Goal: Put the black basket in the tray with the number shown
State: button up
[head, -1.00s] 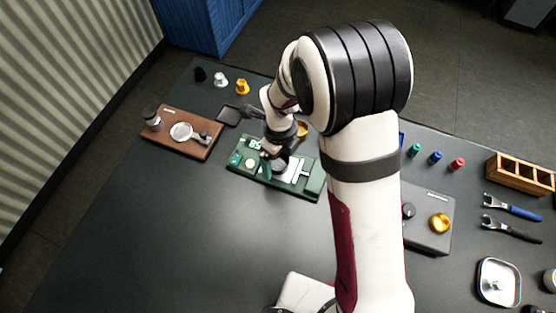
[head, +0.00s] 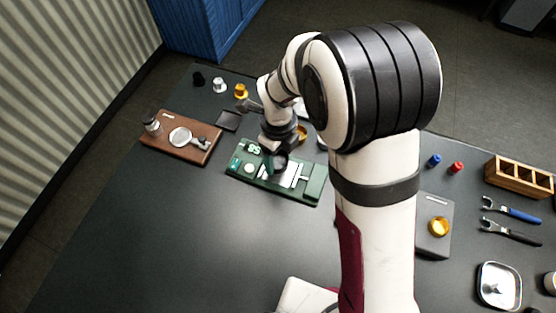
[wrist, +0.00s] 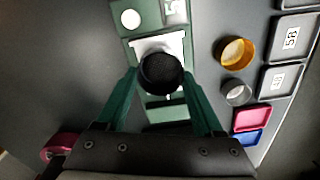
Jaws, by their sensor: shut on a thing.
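My gripper (wrist: 160,75) has its green fingers shut on the black basket (wrist: 160,73), a round dark cup with a meshed inside. In the head view my gripper (head: 274,163) holds the basket (head: 281,163) over the green brewer (head: 312,188); any gap beneath it is hard to judge. The brewer's display (head: 254,149) shows a number that I cannot read surely; the wrist view shows only part of it, with a 5. In the wrist view, one grey tray (wrist: 270,94) has a label that looks like 58 or 54, and another grey tray (wrist: 280,54) a label like 58.
A gold basket (wrist: 236,53) and a silver basket (wrist: 237,92) stand between brewer and trays. A brown brewer (head: 185,140) stands left. My arm hides part of the table; the front left is clear.

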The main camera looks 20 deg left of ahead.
jog(key=w+d+r, duration=0.1)
jog(key=d+r, duration=0.6)
jog(key=d, duration=0.4)
jog(key=w+d+m, duration=0.1)
jog(key=w+m, duration=0.2)
jog(key=w, duration=1.6)
jog(key=a+f, duration=0.2)
jog(key=a, duration=0.1)
jog(key=w+a+f, duration=0.1)
jog(key=a+f, duration=0.1)
jog(key=a, duration=0.2)
jog(key=w+a+f, duration=0.1)
jog(key=a+f, duration=0.2)
jog(key=a, duration=0.1)
jog(key=shift+w+a+f, duration=0.1)
jog(key=shift+a+f, duration=0.15)
jog(key=shift+f, duration=1.9)
jog(key=shift+f, duration=0.1)
jog(key=o, duration=1.5)
